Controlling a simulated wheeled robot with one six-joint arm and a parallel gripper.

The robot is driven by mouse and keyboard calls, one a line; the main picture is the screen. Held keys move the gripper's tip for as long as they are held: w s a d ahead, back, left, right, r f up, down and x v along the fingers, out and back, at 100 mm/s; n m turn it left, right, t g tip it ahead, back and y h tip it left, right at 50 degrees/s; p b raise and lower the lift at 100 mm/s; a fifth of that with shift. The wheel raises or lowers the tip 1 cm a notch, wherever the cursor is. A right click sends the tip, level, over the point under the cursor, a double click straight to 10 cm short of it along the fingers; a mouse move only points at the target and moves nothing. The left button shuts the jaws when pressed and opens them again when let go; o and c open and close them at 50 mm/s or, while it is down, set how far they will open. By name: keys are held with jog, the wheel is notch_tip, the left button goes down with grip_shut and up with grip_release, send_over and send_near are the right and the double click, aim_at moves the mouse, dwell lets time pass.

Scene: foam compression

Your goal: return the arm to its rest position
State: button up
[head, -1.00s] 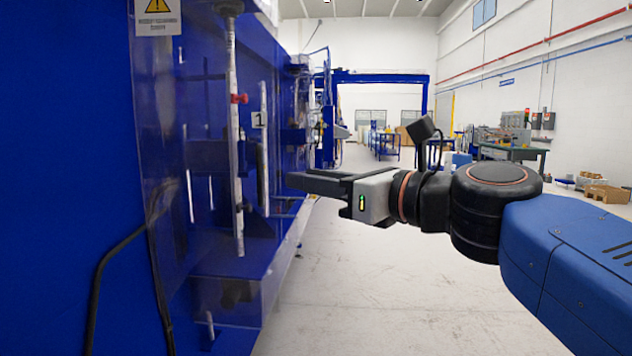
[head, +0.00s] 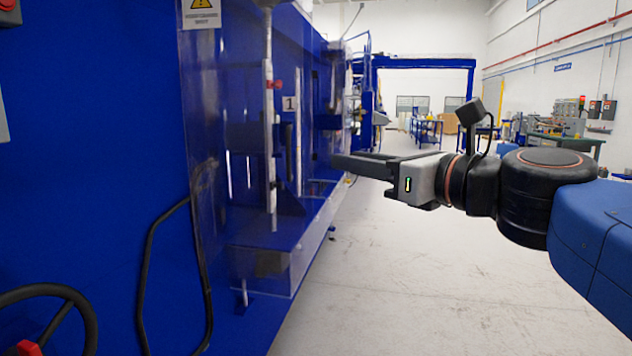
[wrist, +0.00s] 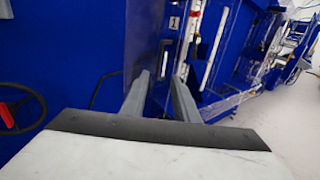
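My arm reaches in from the right edge of the head view, roughly level. My gripper (head: 340,162) points left toward the blue machine's clear guard, with its dark fingers in mid-air. In the wrist view my gripper (wrist: 160,75) shows two grey fingers apart, with an empty gap between them. The gripper is open and holds nothing. The blue machine (head: 90,130) stands on the left with its clear guard (head: 215,170). In the head view I cannot tell the exact distance between fingertips and guard.
A black handwheel (head: 50,300) sits at the lower left on the machine, and a black cable (head: 150,250) hangs beside the guard. The pale floor (head: 400,290) under the arm is clear. A workbench (head: 565,140) stands far back on the right.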

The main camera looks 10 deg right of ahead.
jog(key=s+f+n+g+h, duration=0.25)
jog(key=f+n, duration=0.55)
jog(key=f, duration=0.4)
jog(key=s+f+n+g+h, duration=0.1)
jog(key=f+n+g, duration=0.3)
jog(key=f+n, duration=0.55)
jog(key=s+d+f+n+g+h, duration=0.2)
jog(key=s+d+f+n, duration=0.1)
jog(key=f+n, duration=0.3)
jog(key=s+d+f+n+g+h, duration=0.2)
jog(key=d+f+n, duration=0.4)
jog(key=f, duration=0.5)
jog(key=shift+s+d+n+h, duration=0.15)
jog(key=shift+s+n+h, duration=0.3)
jog(key=shift+s, duration=0.65)
